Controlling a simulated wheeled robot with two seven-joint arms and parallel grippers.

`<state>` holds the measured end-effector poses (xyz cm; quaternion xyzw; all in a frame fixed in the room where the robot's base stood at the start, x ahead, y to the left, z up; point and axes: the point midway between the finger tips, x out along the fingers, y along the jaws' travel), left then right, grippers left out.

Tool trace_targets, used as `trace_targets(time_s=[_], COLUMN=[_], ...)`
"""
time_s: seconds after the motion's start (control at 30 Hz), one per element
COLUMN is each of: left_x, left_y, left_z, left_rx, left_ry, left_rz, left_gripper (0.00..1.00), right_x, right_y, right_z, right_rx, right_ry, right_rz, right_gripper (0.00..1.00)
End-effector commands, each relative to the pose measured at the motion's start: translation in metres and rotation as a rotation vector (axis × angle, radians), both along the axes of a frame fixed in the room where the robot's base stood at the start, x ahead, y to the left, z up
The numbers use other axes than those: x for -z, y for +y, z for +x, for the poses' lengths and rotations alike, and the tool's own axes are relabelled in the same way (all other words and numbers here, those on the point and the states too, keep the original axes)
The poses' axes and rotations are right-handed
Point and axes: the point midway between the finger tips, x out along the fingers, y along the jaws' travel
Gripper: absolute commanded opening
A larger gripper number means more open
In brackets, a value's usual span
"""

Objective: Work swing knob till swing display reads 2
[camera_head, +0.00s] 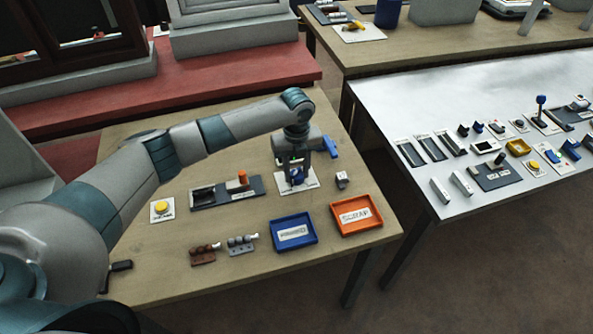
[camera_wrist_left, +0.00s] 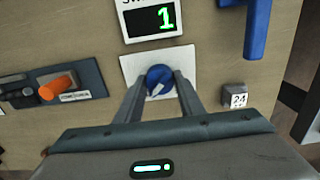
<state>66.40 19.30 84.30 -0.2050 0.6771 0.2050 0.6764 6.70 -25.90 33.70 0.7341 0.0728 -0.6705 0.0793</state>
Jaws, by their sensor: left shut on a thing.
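The swing knob (camera_wrist_left: 160,80) is a round blue knob with a pale pointer mark on a white plate (camera_wrist_left: 130,64). My left gripper (camera_wrist_left: 162,84) is over it with a finger on each side, shut on the knob. In the head view the left gripper (camera_head: 296,178) reaches down to the same knob, and its fingers partly hide it. The swing display (camera_wrist_left: 155,20) is a black screen in a white frame beyond the knob, and it reads a green 1. Its label is cut off at the top of the wrist view. My right gripper is not in view.
A blue lever (camera_wrist_left: 257,40) stands right of the display. A small block marked 24 (camera_wrist_left: 234,97) lies right of the knob. An orange-handled slider (camera_head: 242,180) is to the left. Blue (camera_head: 275,244) and orange (camera_head: 336,228) trays lie in front, with a yellow button (camera_head: 163,206) farther left.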

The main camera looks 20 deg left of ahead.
Motion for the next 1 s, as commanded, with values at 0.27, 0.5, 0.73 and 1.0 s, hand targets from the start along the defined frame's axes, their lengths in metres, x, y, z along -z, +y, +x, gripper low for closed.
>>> trace_targets(time_s=[0.27,0.5,0.73,1.0], left_x=[-0.0012,-0.0011,-0.0005,-0.0077], left_y=[-0.0004,-0.0004,-0.0003,0.0000], left_z=[0.0007,0.0007,0.0003,0.0009], left_rx=[0.012,0.011,0.010,0.009], left_ry=[-0.002,-0.001,-0.001,-0.002], left_rz=[-0.001,0.000,0.000,-0.001], left_gripper=[0.12,0.53,0.53,0.53], right_x=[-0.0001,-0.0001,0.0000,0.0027], right_y=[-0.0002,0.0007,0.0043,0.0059], right_z=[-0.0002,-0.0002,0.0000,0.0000], right_rx=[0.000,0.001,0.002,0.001], right_ry=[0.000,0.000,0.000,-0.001], right_rz=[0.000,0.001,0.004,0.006], right_gripper=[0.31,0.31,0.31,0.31])
